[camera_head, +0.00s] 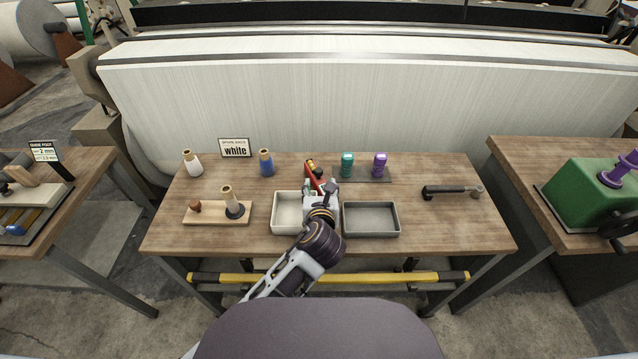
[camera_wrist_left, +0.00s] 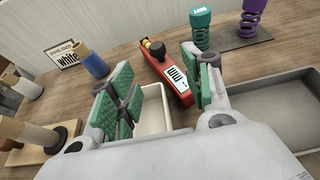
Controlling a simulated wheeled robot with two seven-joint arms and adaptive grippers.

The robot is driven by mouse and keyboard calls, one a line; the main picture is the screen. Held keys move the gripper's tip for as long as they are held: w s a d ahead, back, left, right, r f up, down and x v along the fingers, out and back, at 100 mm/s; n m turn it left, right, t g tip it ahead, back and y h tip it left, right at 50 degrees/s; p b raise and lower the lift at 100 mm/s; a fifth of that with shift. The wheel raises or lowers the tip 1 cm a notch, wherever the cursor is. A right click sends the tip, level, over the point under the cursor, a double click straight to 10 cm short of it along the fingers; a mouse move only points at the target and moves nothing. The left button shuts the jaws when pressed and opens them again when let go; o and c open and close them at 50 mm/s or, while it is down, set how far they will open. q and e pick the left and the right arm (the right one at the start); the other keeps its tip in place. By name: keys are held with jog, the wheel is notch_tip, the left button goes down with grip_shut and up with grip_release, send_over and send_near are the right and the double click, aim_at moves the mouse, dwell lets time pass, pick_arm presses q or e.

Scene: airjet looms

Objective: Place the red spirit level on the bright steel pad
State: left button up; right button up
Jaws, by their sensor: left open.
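The red spirit level (camera_head: 311,170) lies on the wooden bench behind the two trays. In the left wrist view, the red spirit level (camera_wrist_left: 181,88) has a white label on its near part. A black and orange knob-like part shows at its far end; I cannot tell whether it belongs to it. My left gripper (camera_head: 319,188) is above the bench at the level's near end. In the left wrist view my left gripper (camera_wrist_left: 163,88) is open, its green pads apart, with the level beyond and between them. I cannot make out a bright steel pad. My right gripper is not in view.
A cream tray (camera_head: 280,226) and a grey tray (camera_head: 371,234) stand at the front. Teal (camera_head: 347,165) and purple (camera_head: 380,165) spring-like items stand behind right. A black-handled tool (camera_head: 450,190) lies right; a wooden board (camera_head: 192,217) with cones lies left. Bench at right centre is clear.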

aim_at(319, 173)
pick_arm(q)
jog(key=x, duration=0.6)
jog(key=shift+w+f+b, duration=0.25)
jog(key=shift+w+b, duration=0.05)
jog(key=shift+w, duration=0.15)
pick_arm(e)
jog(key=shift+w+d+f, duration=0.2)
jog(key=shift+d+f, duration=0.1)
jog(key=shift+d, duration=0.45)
pick_arm(q)
jog(key=shift+a+x, duration=0.2)
jog(key=shift+x, duration=2.2)
jog(key=shift+w+b, duration=0.3)
grip_shut()
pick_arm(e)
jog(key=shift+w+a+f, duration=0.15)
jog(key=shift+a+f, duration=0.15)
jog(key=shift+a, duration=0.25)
